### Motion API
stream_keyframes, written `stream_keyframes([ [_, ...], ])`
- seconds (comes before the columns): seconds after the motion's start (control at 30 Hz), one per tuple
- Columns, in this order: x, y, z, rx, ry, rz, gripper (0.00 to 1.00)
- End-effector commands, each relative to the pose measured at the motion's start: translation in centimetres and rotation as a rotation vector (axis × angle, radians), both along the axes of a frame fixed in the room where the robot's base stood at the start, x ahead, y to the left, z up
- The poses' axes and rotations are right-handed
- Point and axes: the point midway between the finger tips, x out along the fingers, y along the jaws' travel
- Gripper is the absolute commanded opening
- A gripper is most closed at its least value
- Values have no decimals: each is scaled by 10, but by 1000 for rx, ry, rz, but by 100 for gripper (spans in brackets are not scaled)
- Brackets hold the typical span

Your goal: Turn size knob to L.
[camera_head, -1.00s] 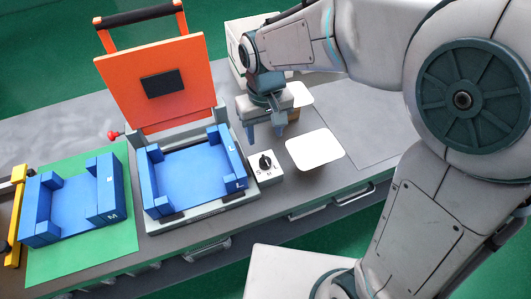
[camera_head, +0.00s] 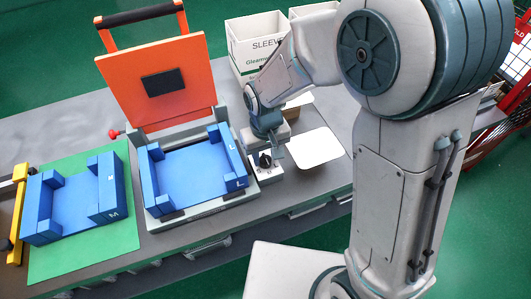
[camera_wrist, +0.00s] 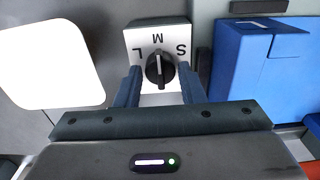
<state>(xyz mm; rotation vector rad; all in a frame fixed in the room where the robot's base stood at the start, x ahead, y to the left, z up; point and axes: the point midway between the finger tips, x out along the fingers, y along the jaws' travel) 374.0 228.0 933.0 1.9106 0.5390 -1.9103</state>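The size knob is a black dial (camera_wrist: 160,72) on a small white box (camera_wrist: 142,38) marked S, M and L. In the wrist view its white pointer line is toward M, with L on the left and S on the right. The knob also shows in the head view (camera_head: 264,160), partly hidden by my gripper. My gripper (camera_wrist: 160,76) is open, with one blue-grey finger on each side of the knob. I cannot tell whether the fingers touch it.
The blue L-marked fixture (camera_head: 240,181) sits in the orange-lidded press (camera_head: 147,98), close left of the box. A white sheet (camera_head: 315,147) lies to the right. A blue M-marked fixture (camera_head: 105,215) stands on a green mat (camera_head: 85,265). A sleeves carton (camera_head: 258,45) stands behind.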

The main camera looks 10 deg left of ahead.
Motion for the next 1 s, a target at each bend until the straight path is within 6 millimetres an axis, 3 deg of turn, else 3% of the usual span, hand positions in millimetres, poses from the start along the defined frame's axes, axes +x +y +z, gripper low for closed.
stream_keyframes([
  [0.03, 0, 0, 0, 0, 0, 0, 22],
  [0.1, 0, 0, 0, 0, 0, 0, 7],
  [0.53, 1, -1, 0, 0, 0, 70, 7],
  [1.0, 0, -1, 0, 0, 0, 458, 7],
])
